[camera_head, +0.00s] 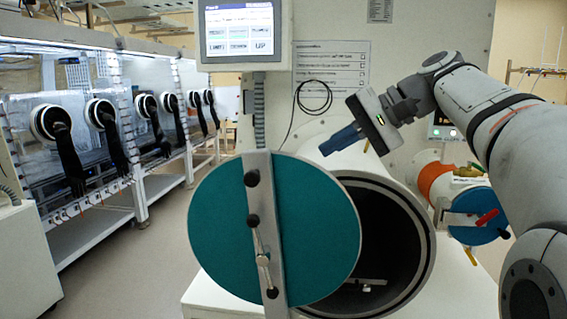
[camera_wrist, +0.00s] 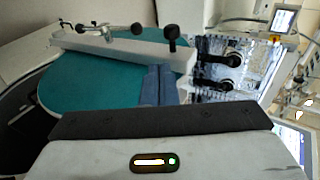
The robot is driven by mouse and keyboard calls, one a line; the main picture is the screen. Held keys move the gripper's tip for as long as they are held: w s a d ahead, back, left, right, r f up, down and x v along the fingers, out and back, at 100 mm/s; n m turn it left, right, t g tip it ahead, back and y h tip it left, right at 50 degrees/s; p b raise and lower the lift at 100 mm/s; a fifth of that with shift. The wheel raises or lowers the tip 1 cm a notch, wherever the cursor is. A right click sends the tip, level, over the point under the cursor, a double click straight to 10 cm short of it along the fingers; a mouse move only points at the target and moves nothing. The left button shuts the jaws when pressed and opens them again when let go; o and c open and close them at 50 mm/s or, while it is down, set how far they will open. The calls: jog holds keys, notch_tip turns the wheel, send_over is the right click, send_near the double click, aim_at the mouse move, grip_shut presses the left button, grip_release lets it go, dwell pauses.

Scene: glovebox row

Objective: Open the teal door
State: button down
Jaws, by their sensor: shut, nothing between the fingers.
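The teal door (camera_head: 215,230) is a round disc with a grey crossbar (camera_head: 266,200), dark knobs and a small metal handle (camera_head: 263,259). It stands swung aside to the left of the round chamber mouth (camera_head: 428,250), covering only its left part, and the dark inside shows. My gripper (camera_head: 327,149) is shut and empty, its blue fingers above the door's upper right edge. In the wrist view, the blue fingers (camera_wrist: 158,85) overlap the teal door (camera_wrist: 90,85) near its crossbar (camera_wrist: 120,49). I cannot tell whether they touch it.
A screen (camera_head: 238,30) hangs above the door. A smaller blue-capped port (camera_head: 478,222) with a red handle is at the right, under my arm. Gloveboxes with black gloves (camera_head: 66,150) line the left. The aisle floor (camera_head: 120,265) is clear.

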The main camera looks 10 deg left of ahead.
aim_at(258, 176)
jog(key=x, duration=0.4)
jog(key=r+x, duration=0.1)
jog(key=x, duration=0.3)
jog(key=a+x, duration=0.1)
jog(key=x, duration=0.4)
jog(key=shift+a+r+p, duration=0.15)
jog(key=shift+r+p, duration=0.15)
jog(key=shift+p, duration=0.1)
